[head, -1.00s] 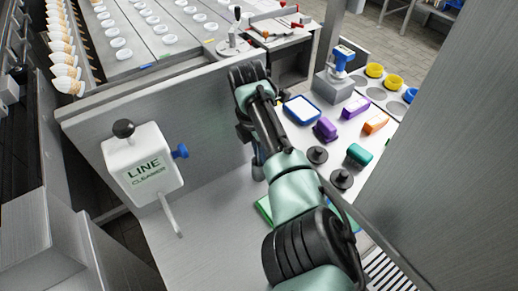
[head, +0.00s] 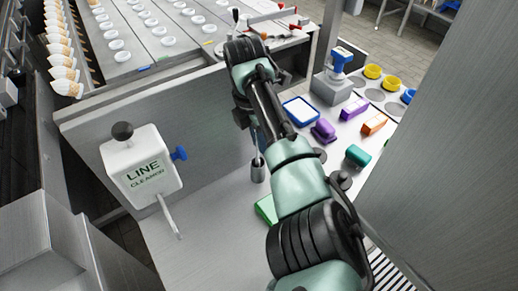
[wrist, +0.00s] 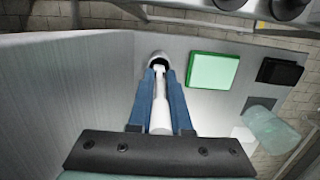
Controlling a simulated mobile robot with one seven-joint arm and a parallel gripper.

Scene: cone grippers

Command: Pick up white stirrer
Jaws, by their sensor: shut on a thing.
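The white stirrer (wrist: 160,112) lies between the two blue fingers of my gripper (wrist: 159,74) in the wrist view, and the gripper is shut on it. Its far end reaches the mouth of a grey metal cup (wrist: 159,58); how deep it goes in is hidden. In the head view the cup (head: 258,171) stands on the grey counter beside the upright metal panel, with the thin stirrer (head: 255,143) rising from it. My arm hides most of the gripper there.
A green block (wrist: 213,70) lies near the cup, with a black item (wrist: 279,72) beyond it. Purple, orange and teal items lie right of my arm. The counter left of the cup is clear.

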